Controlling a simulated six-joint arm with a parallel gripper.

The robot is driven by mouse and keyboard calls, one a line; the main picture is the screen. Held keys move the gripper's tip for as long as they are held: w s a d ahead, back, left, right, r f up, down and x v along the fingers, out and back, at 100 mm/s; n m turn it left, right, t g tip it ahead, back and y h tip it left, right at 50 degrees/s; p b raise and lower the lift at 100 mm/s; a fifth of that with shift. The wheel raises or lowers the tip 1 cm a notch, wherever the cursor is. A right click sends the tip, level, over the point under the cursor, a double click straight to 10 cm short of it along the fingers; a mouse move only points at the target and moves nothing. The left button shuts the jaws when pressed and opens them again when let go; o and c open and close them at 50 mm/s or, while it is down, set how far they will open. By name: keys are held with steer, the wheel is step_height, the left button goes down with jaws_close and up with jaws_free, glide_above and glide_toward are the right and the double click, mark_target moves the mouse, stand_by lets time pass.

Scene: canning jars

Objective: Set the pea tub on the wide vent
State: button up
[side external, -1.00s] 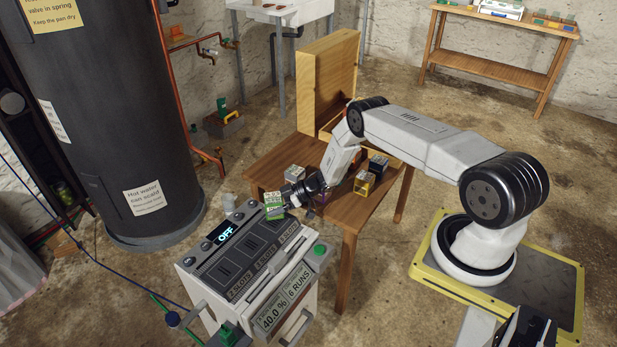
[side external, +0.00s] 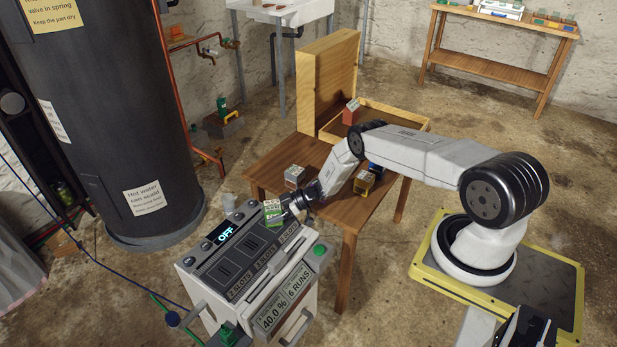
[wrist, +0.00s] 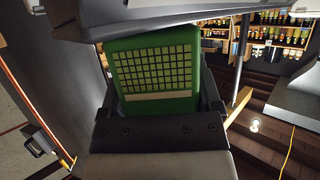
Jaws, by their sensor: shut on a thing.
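The pea tub (side external: 273,213), a green tub with a pale gridded face, is held at the far right end of the grey machine's top. My gripper (side external: 284,208) is shut on it from the right. In the wrist view the green tub (wrist: 157,72) sits between my dark fingers, its gridded face toward the camera. The machine's dark top panel (side external: 243,253) carries several vents with slot-count labels. I cannot tell whether the tub touches the panel, and the vent nearest it is partly hidden.
The wooden table (side external: 265,172) behind carries a grey-topped tub (side external: 294,176) and a yellow-and-black one (side external: 364,183).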

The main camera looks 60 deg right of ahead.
steer(key=shift+f, duration=0.1)
steer(key=o, duration=1.1)
steer(key=shift+v, duration=1.7)
step_height(320, 180, up, 4)
steer(key=shift+w+a+f, duration=0.1)
steer(key=shift+w, duration=0.05)
steer(key=shift+r, duration=1.6)
